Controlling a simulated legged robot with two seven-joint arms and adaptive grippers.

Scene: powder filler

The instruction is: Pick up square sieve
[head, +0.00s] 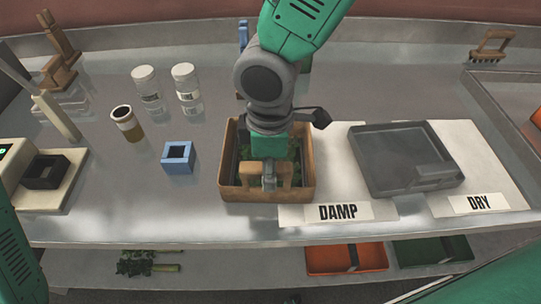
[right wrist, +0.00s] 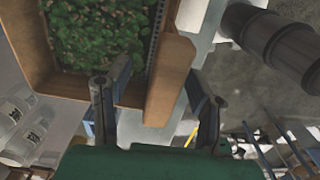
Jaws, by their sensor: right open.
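A square wooden-framed tray holding green leafy bits, which I take as the square sieve (head: 226,190), sits on the metal bench in the head view. Its wooden frame (right wrist: 170,75) also fills the upper middle of the right wrist view, with a dark perforated strip along an inner side. My right gripper (head: 270,182) is at the tray's near side, in front of a brown arch-shaped part. In the right wrist view its fingers (right wrist: 158,98) are spread apart, with a frame corner showing between them. Contact cannot be told. The arm hides part of the tray. My left gripper is out of view.
A blue square block (head: 178,158) and several jars (head: 187,85) stand left of the tray. A grey tray (head: 405,158) lies right of it, beside the DAMP (head: 338,212) and DRY (head: 480,203) labels. A scale (head: 60,190) is far left. Orange (head: 345,260) and green trays sit below.

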